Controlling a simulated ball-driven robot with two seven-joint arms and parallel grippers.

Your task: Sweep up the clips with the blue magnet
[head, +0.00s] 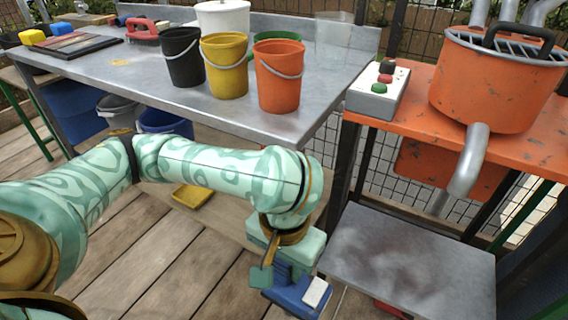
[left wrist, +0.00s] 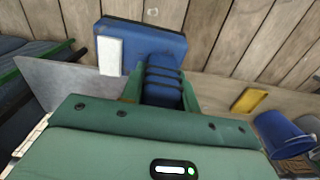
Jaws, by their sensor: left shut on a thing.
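My left gripper (head: 284,272) is shut on the blue magnet (head: 297,299) and holds it above the wooden deck, left of the low grey shelf. In the left wrist view the magnet (left wrist: 150,42) shows as a wide blue block with a white plate on one side. Its ribbed blue handle (left wrist: 163,85) sits between the green fingers of the gripper (left wrist: 162,98). I cannot make out any clips in either view. My right gripper is not in view.
A grey metal table (head: 150,82) carries black (head: 181,58), yellow (head: 225,66) and orange (head: 279,77) buckets. An orange stand (head: 530,150) holds an orange drum (head: 495,85) and a button box (head: 378,92). A low grey shelf (head: 410,255) is close right. A yellow object (head: 191,195) lies below the table.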

